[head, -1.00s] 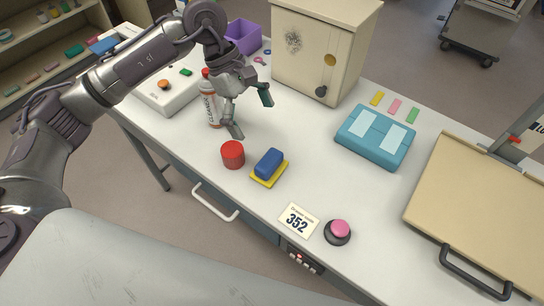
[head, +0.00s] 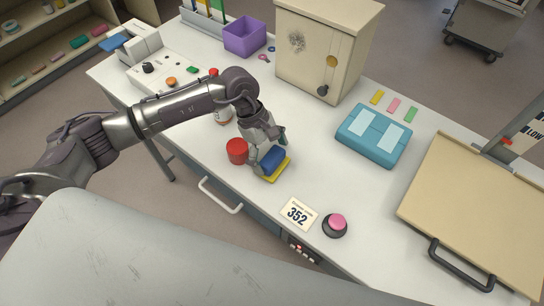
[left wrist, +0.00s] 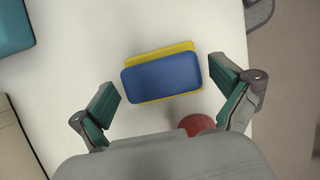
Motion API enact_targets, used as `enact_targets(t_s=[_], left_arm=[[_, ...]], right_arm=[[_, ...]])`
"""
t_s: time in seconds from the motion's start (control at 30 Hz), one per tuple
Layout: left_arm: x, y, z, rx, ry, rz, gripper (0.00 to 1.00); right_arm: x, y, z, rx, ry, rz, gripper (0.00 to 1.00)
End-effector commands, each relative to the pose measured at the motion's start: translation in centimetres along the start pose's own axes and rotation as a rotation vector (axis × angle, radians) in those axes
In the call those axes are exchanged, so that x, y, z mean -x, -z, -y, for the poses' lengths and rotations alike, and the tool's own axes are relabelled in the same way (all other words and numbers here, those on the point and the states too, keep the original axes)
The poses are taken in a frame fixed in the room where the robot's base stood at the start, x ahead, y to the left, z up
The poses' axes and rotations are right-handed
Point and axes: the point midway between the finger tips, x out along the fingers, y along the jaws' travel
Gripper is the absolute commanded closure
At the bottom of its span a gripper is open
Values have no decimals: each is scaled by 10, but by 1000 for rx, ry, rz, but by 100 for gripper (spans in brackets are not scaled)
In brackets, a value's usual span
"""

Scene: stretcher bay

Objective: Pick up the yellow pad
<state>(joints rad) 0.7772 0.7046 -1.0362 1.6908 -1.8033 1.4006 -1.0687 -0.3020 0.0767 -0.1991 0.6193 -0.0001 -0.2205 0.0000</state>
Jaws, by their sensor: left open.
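The yellow pad (head: 279,173) lies flat on the white table with a blue block (head: 272,158) on top of it. In the left wrist view, yellow edges of the pad (left wrist: 160,53) show behind and below the blue block (left wrist: 162,79), which covers most of it. My left gripper (head: 268,152) is open above the block and pad. In the left wrist view its two fingers (left wrist: 168,92) stand apart, one on each side of the block, with gaps visible. Nothing is held. My right gripper is not in view.
A red cylinder (head: 237,151) stands close left of the pad and also shows in the left wrist view (left wrist: 196,124). A number card (head: 298,213) and pink button (head: 337,222) lie in front. A teal case (head: 372,136) is at right.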

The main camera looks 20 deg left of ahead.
Motion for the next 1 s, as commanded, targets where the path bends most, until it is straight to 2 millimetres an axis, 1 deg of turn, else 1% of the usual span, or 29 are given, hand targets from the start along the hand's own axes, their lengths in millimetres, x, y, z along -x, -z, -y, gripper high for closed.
enact_targets(t_s=[0.1, 0.3, 0.33, 0.63, 0.87, 1.0], left_arm=[[-8, 0, 0, 0, 0, -1, 0], [-9, 1, 0, 0, -1, -1, 0], [-9, 1, 0, 0, -1, -1, 2], [-9, 1, 0, 0, 0, -1, 52], [-9, 0, 0, 0, -1, -1, 52], [-4, -1, 0, -1, -1, -1, 52]], right_arm=[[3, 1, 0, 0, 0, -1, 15], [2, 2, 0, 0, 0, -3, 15], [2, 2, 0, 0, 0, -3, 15], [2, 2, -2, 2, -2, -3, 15], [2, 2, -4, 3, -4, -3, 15], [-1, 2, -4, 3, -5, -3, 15]])
